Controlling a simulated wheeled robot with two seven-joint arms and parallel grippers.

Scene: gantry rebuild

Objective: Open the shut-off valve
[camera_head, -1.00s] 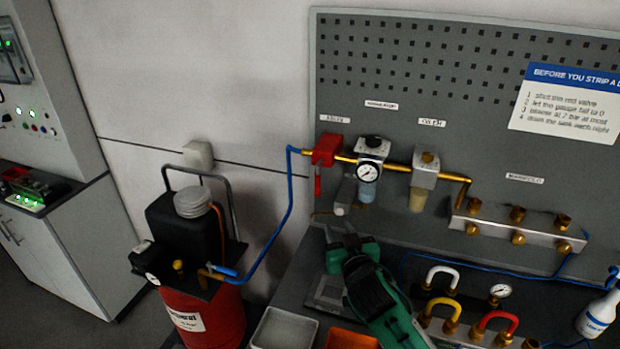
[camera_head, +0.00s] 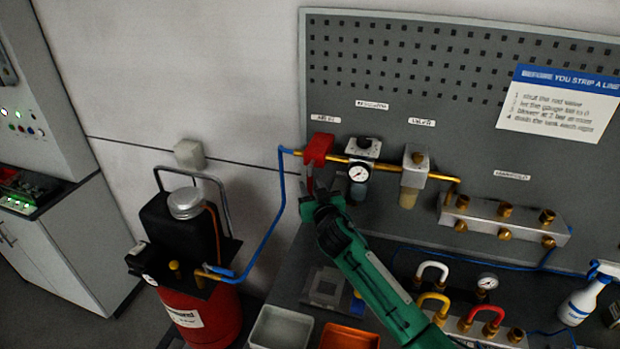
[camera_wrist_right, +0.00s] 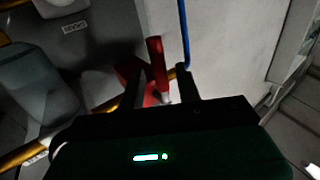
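The shut-off valve has a red body (camera_head: 318,150) on the brass pipe at the panel's left. Its red lever (camera_head: 309,184) hangs down. My right gripper (camera_head: 316,193) is at the lever, just below the valve body. In the right wrist view the red lever (camera_wrist_right: 156,58) shows between the two dark fingers of my right gripper (camera_wrist_right: 159,80). The fingers stand apart, with gaps beside the lever; contact is not clear. My left gripper is not in view.
A regulator with a gauge (camera_head: 358,173) and another bowl unit (camera_head: 414,172) sit close right of the valve. A blue hose (camera_head: 281,200) runs down from the pipe to the red tank (camera_head: 205,318). Grey (camera_head: 281,328) and orange (camera_head: 349,337) bins stand below.

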